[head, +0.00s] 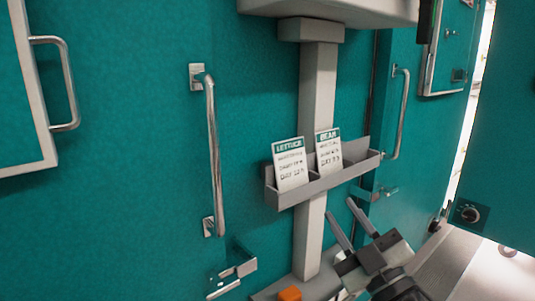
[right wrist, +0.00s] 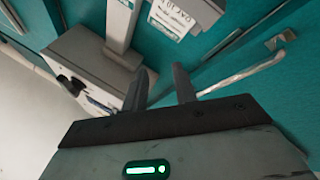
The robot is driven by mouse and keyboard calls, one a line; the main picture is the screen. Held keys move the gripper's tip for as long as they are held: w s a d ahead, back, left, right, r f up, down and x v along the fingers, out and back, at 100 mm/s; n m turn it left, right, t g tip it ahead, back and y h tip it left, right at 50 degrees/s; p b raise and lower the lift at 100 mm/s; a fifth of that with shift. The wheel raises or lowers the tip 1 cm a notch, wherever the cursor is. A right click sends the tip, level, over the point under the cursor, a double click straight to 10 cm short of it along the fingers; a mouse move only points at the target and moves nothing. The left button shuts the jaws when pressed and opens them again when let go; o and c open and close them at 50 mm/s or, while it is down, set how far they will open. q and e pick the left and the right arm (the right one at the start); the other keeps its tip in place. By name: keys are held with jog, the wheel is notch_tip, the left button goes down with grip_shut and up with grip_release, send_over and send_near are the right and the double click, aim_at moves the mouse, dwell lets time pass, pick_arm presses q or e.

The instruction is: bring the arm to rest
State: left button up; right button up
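My right gripper (head: 350,222) is at the lower right of the head view, below the card rack, with its two fingers apart and nothing between them. In the right wrist view its fingers (right wrist: 162,86) are also spread and empty. The grey rack (head: 325,185) on the post holds a card headed LETTUCE (head: 290,165) and a card headed BEAN (head: 328,152), both upright and leaning back slightly. One card (right wrist: 170,18) shows at the top of the right wrist view. My left gripper is not in view.
A long vertical handle (head: 211,150) is on the teal chamber front left of the grey post (head: 317,95). Another handle (head: 402,115) is at right. A latch bracket (head: 235,275) juts out low. An orange block (head: 289,294) is at the bottom edge. A teal door (head: 505,140) stands at far right.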

jog(key=s+f+m+g+h+p, duration=0.1)
jog(key=s+f+m+g+h, duration=0.2)
jog(key=s+f, duration=0.7)
jog(key=s+f+m+g+h+p, duration=0.1)
jog(key=s+f+m+g+h, duration=0.2)
jog(key=f, duration=1.5)
jog(key=s+m+g, duration=0.4)
jog(key=s+m, duration=0.1)
jog(key=s, duration=0.2)
jog(key=shift+s+d+h, duration=0.15)
jog(key=shift+d+h, duration=0.1)
jog(key=shift+h, duration=0.15)
jog(key=shift+a+f, duration=0.1)
